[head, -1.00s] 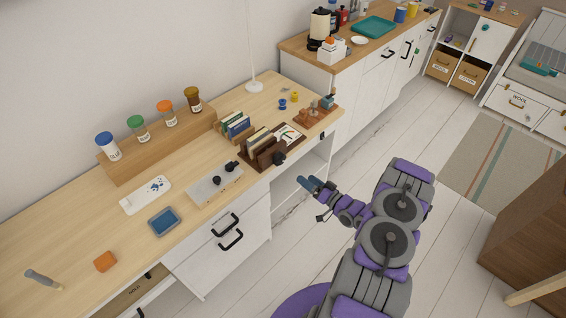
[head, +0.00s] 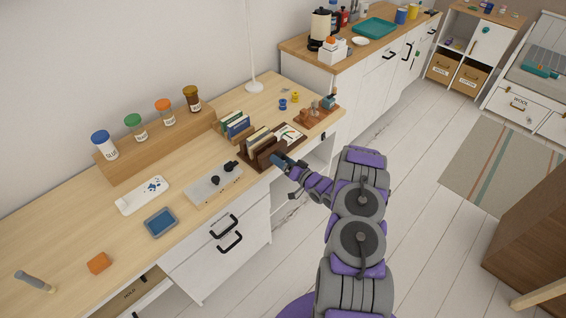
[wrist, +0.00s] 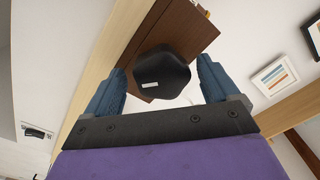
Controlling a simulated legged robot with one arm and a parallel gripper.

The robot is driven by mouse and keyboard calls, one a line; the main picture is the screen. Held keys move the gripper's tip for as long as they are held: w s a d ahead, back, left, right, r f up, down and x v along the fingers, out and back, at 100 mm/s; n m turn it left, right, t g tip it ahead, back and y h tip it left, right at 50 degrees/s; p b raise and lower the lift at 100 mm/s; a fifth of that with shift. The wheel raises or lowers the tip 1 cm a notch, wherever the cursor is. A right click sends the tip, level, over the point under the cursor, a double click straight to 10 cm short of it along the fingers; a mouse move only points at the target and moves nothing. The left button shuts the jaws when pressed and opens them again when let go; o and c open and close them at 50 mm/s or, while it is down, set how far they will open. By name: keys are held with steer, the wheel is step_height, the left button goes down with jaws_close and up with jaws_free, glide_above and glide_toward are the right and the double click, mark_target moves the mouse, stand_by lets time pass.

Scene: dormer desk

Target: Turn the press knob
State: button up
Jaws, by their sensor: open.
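The press knob (wrist: 162,74) is black and lobed with a small white mark on its face. In the wrist view it sits between the two blue fingers of my gripper (wrist: 160,88), with a gap on each side. My gripper is open. The brown wooden press (wrist: 189,28) shows behind the knob. In the head view the press (head: 266,150) stands near the front edge of the desk, and my gripper (head: 279,164) is right in front of it. My gripper hides the knob in that view.
The wooden desk (head: 70,235) holds a grey plate with black knobs (head: 214,185), a blue tray (head: 161,222) and an orange block (head: 99,263) to the left of the press. A small wooden stand (head: 315,115) is to its right.

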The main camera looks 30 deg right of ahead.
steer(key=c, duration=1)
steer(key=shift+c, duration=0.2)
steer(key=shift+p, duration=0.35)
